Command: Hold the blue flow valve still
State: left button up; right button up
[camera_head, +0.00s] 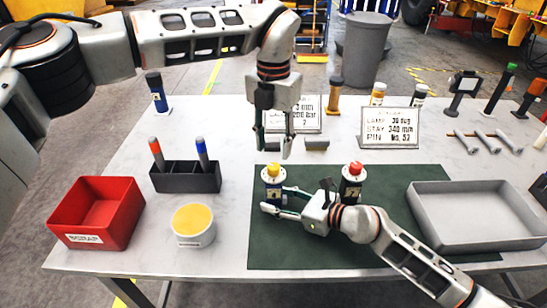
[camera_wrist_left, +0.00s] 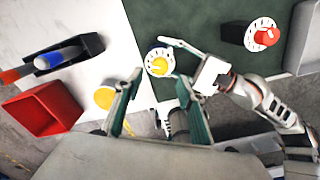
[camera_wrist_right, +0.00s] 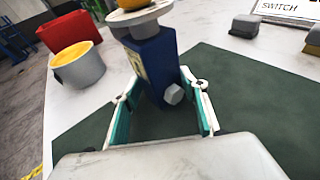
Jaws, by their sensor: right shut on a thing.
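The blue flow valve (camera_head: 272,175) stands upright on the dark green mat (camera_head: 300,250), with a yellow knob on a white collar. In the right wrist view its blue body (camera_wrist_right: 155,62) with a grey hex fitting sits between the fingers. My right gripper (camera_head: 276,199) is shut on this body, low down. My left gripper (camera_head: 274,148) is open and empty, pointing down above and behind the valve. In the left wrist view the yellow knob (camera_wrist_left: 159,62) shows just beyond its spread fingers. A similar valve with a red knob (camera_head: 355,169) stands to the right.
A red scrap bin (camera_head: 85,236), a yellow-topped round tub (camera_head: 193,237) and a black marker holder (camera_head: 186,180) stand left. Sign plates (camera_head: 390,128) stand behind. The front of the mat is clear.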

aim_at(274, 166)
pick_arm(q)
notch_tip(274, 166, up, 6)
jog(key=shift+f, duration=0.15)
dwell(0.3)
pick_arm(e)
jog(key=o, duration=1.7)
